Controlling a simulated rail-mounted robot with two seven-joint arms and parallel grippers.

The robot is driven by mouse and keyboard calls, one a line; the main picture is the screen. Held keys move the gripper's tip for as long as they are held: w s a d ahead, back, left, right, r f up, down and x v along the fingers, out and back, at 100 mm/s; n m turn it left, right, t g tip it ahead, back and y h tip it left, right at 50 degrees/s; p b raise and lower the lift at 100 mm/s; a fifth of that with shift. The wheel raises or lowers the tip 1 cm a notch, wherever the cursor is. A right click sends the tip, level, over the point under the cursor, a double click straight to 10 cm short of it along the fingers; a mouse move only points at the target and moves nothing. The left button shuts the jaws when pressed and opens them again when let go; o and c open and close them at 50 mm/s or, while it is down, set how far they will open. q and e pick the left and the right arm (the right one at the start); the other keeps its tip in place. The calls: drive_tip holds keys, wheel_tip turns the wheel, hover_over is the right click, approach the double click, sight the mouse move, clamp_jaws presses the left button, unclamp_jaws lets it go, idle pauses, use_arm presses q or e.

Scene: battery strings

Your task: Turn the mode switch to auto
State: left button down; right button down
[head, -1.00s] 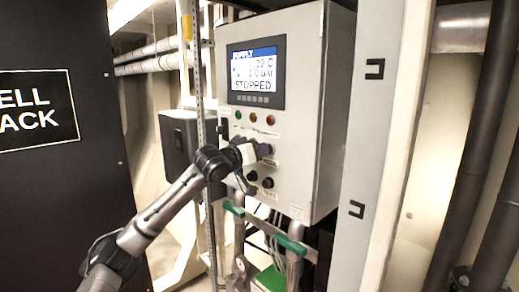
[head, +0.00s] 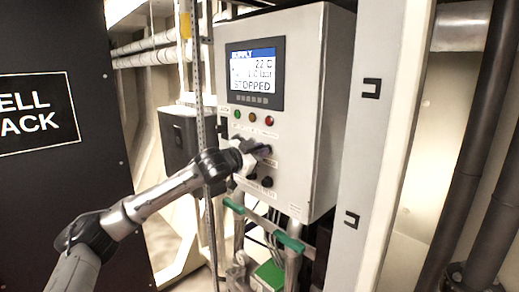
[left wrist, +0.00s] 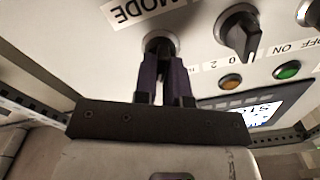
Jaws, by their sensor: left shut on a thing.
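The mode switch (left wrist: 160,42) is a dark round knob in a bright ring on the grey panel. It sits beside the "MODE" label (left wrist: 128,8) in the left wrist view. My left gripper (left wrist: 165,62) is shut on this switch, its two dark fingers on either side of the knob. In the head view my left gripper (head: 262,147) reaches the cabinet front from the left, below the indicator lights. The fingers cover most of the switch, so I cannot tell which position it points to. My right gripper is not in view.
The grey control cabinet (head: 308,60) has a display (head: 255,73) reading "STOPPED". Another black selector knob (left wrist: 240,30) is close to my fingers. Green (left wrist: 288,70) and orange (left wrist: 230,82) lights are nearby. A perforated upright (head: 198,100) stands close to my wrist.

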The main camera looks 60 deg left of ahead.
use_arm(q)
drive_tip(key=m, duration=0.2)
drive_tip(key=shift+m+p, duration=0.3)
drive_tip(key=shift+p, duration=0.05)
drive_tip(key=shift+m, duration=0.3)
drive_tip(key=c, duration=1.2)
unclamp_jaws()
